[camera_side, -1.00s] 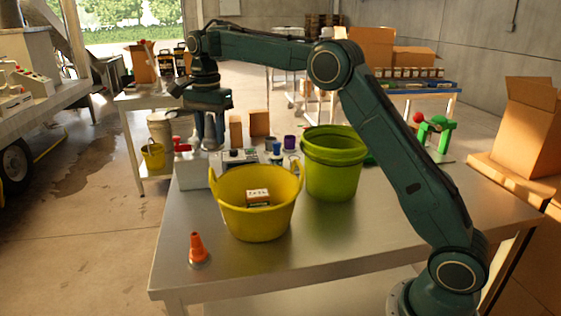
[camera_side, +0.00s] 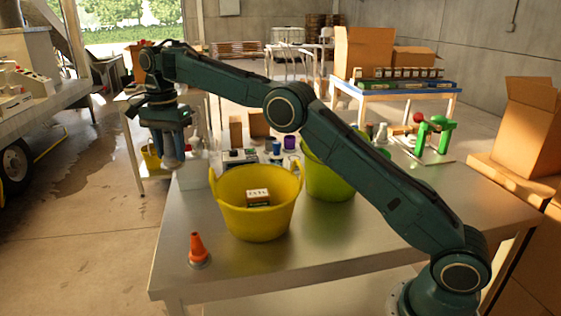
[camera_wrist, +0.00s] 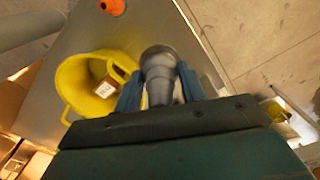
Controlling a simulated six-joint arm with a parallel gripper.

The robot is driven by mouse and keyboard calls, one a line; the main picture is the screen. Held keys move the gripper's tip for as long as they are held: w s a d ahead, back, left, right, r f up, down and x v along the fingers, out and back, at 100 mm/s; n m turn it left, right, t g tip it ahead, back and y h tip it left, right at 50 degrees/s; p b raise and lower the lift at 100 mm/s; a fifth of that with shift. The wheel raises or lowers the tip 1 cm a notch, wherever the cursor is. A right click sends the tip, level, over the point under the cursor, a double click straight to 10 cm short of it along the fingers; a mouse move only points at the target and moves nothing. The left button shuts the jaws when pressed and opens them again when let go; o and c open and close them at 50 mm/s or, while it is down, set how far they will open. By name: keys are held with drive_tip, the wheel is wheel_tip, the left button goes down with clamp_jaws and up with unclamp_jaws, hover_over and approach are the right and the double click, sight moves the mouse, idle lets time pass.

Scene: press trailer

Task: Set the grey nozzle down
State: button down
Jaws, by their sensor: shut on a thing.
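My gripper (camera_side: 172,158) is shut on the grey nozzle (camera_wrist: 160,75), which sits between the two blue fingers in the wrist view. The nozzle is grey and tapered, with a rounded end showing towards the camera's upper side. In the side view my gripper points down at the table's far left edge, in front of the white box. The nozzle is hard to make out there, low between the fingers. I cannot tell whether it touches anything.
A yellow tub (camera_side: 240,222) holding a small labelled box (camera_side: 257,197) stands on the metal table (camera_side: 330,240). A green bucket (camera_side: 328,182) is behind it, partly hidden by my arm. The table's front is otherwise clear.

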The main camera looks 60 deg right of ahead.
wheel_tip(320, 180, down, 14)
idle(0.6)
drive_tip(key=shift+f, duration=0.1)
drive_tip(key=shift+f, duration=2.8)
drive_tip(key=shift+f, duration=0.15)
drive_tip(key=c, duration=0.8)
unclamp_jaws()
drive_tip(key=shift+c, duration=0.2)
wheel_tip(320, 180, up, 12)
